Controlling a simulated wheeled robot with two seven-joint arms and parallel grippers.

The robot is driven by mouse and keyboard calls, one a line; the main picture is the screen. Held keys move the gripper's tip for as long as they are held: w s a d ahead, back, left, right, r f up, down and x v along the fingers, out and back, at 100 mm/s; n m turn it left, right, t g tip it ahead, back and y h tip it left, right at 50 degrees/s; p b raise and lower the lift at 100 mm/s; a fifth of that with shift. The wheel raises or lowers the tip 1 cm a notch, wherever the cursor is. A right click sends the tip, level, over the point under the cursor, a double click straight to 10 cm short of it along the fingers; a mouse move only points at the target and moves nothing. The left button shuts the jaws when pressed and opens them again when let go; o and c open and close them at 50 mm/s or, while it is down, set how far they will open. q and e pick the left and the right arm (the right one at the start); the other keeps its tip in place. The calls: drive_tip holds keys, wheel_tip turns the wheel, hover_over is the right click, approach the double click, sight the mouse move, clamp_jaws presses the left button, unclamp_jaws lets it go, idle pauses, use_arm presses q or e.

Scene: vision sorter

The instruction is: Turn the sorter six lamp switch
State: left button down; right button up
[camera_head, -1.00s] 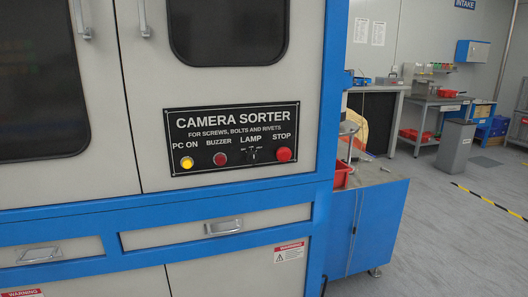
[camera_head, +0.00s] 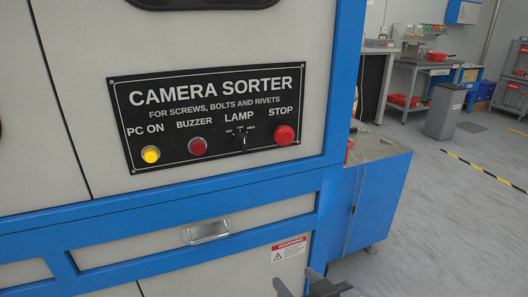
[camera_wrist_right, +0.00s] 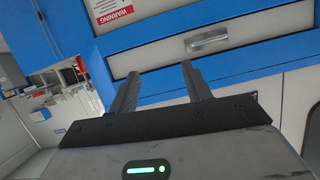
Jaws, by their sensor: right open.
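The lamp switch (camera_head: 243,145) is a small black knob under the word LAMP on the black camera sorter panel (camera_head: 215,108). It sits between the red buzzer button (camera_head: 197,146) and the red stop button (camera_head: 284,135). The knob looks about upright, with small position labels around it. My right gripper (camera_head: 308,281) shows at the bottom edge of the head view, well below the panel. In the right wrist view, its two fingers (camera_wrist_right: 158,80) are apart with nothing between them. My left gripper is not in view.
A yellow lit PC ON button (camera_head: 150,154) is at the panel's left. A drawer handle (camera_head: 206,231) sticks out below the panel, and it also shows in the right wrist view (camera_wrist_right: 208,41). A blue cabinet (camera_head: 372,205) stands to the right, with open floor beyond.

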sight(245, 143)
drive_tip(key=w+a+r+t+b, duration=0.1)
drive_tip(key=a+r+t+b, duration=0.25)
drive_tip(key=r, duration=1.45)
drive_tip(key=shift+t+y, duration=0.25)
drive_tip(key=shift+y, duration=0.15)
drive_tip(key=x, duration=0.5)
drive_tip(key=b+x, duration=0.1)
drive_tip(key=x, duration=0.4)
drive_tip(key=b+x, duration=0.1)
drive_tip(key=x, duration=0.4)
drive_tip(key=shift+r, duration=0.4)
drive_tip(key=shift+w+a, duration=0.1)
drive_tip(key=shift+w, duration=0.3)
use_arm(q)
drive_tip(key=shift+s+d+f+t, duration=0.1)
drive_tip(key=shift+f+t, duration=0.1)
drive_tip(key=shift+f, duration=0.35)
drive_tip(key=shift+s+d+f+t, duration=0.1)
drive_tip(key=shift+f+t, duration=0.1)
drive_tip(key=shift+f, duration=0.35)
use_arm(e)
drive_tip(key=c, duration=1)
drive_tip(key=shift+o, duration=0.2)
